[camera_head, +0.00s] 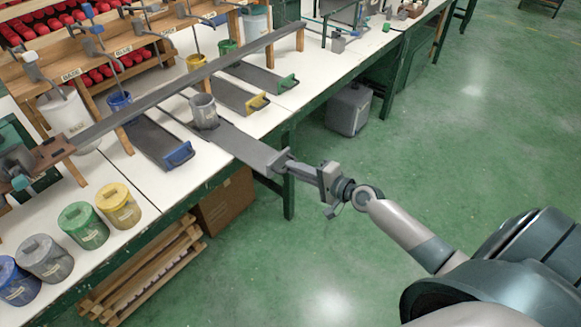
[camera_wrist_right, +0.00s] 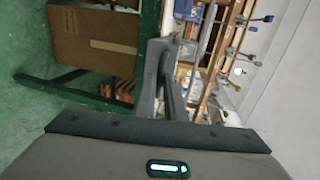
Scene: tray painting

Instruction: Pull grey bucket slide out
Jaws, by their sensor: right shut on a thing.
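The grey slide (camera_head: 236,144) lies on the white bench, and its front end sticks out past the bench's front edge. The grey bucket (camera_head: 203,113) stands upright on the slide, towards the rear. My right gripper (camera_head: 286,165) is shut on the handle at the slide's front end, beyond the bench edge. The gripper covers most of that handle. In the right wrist view, dark grey finger-like parts show at the middle, but the grip itself is unclear. My left gripper is in neither view.
A blue-handled slide (camera_head: 154,139) lies left of the grey one, and a yellow-handled slide (camera_head: 233,95) lies right. A long dark rail (camera_head: 170,88) spans above them. Lidded paint cans (camera_head: 83,225) line the front left. Below stand a cardboard box (camera_head: 224,200) and wooden pallet (camera_head: 145,275). The floor in front is clear.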

